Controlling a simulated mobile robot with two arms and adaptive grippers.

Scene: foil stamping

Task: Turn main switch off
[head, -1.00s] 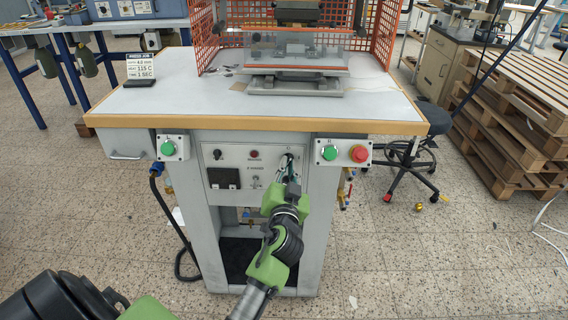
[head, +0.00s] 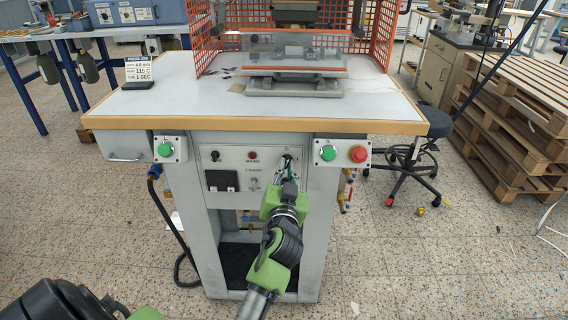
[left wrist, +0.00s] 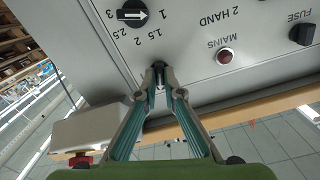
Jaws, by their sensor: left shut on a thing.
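The control panel (head: 235,161) is on the front of the grey press stand. My left gripper (head: 288,178) reaches up to its right side. In the left wrist view my left gripper (left wrist: 160,74) is shut on a small black switch knob (left wrist: 159,65), taken as the main switch. The fingers hide most of the knob, so I cannot tell its position. The red mains lamp (left wrist: 225,56) sits beside it; it also shows in the head view (head: 253,156). I cannot tell if it is lit. My right gripper is not in view.
A numbered black dial (left wrist: 132,13) and the fuse knob (left wrist: 302,34) are near the fingers. A green button (head: 328,153) and red button (head: 358,154) sit right of the panel, another green button (head: 165,149) left. The tabletop (head: 170,108) overhangs the panel.

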